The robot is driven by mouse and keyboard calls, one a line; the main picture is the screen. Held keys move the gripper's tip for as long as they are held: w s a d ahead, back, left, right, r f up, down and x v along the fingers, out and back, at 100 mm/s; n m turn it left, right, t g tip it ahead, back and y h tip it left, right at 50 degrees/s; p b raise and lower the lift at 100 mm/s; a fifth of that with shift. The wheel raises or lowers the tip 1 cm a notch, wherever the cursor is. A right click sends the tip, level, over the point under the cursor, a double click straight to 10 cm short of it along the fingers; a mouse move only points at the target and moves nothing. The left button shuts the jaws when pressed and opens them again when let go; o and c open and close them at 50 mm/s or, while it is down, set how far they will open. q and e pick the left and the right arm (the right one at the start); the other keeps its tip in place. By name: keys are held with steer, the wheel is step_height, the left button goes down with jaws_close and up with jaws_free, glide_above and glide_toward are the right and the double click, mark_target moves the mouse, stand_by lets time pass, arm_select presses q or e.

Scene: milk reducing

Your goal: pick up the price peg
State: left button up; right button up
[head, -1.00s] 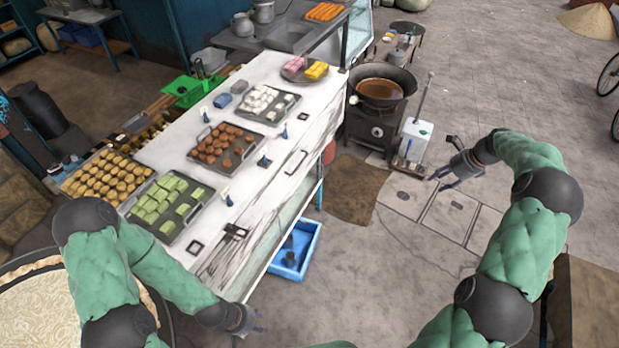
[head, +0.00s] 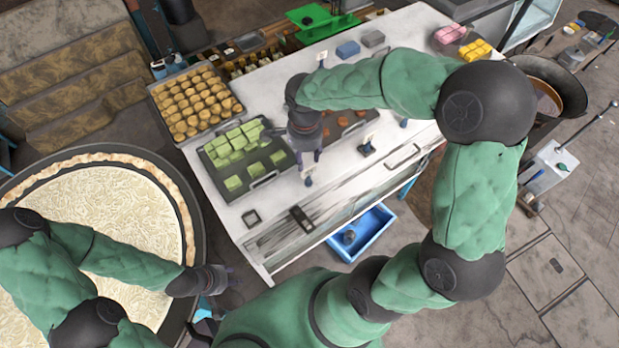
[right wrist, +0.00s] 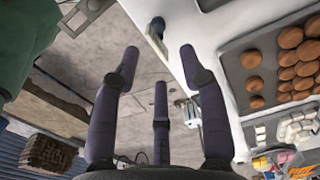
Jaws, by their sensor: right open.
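Several small dark blue price pegs with white cards stand along the white counter. One price peg (head: 308,177) is by the front edge of the tray of green squares, just below the fingertips of my right gripper (head: 305,158). In the right wrist view, a price peg (right wrist: 156,38) shows between and beyond the spread, empty fingers of my right gripper (right wrist: 160,58). Another price peg (head: 367,147) stands further right. My left gripper (head: 229,276) is off the counter's near-left corner, beside the big round pan, its fingers too small to read.
The tray of green squares (head: 279,184) is left of my right gripper. A tray of brown balls (right wrist: 228,52) is partly hidden by my arm in the head view. A blue bin (head: 390,222) sits below the counter.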

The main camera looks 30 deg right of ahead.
mark_target(308, 175)
steer(key=f, duration=0.4)
steer(key=shift+s+a+f, duration=0.1)
steer(key=shift+s+f, duration=0.05)
steer(key=shift+s, duration=0.2)
steer(key=shift+w+f, duration=0.15)
steer(key=shift+f, duration=0.1)
steer(key=f, duration=0.1)
steer(key=f+p, duration=0.1)
steer(key=f, duration=0.2)
steer(key=shift+d+f+p, duration=0.3)
steer(key=shift+d+p, duration=0.05)
steer(key=shift+f, duration=0.3)
steer(key=shift+c, duration=0.6)
jaws_close()
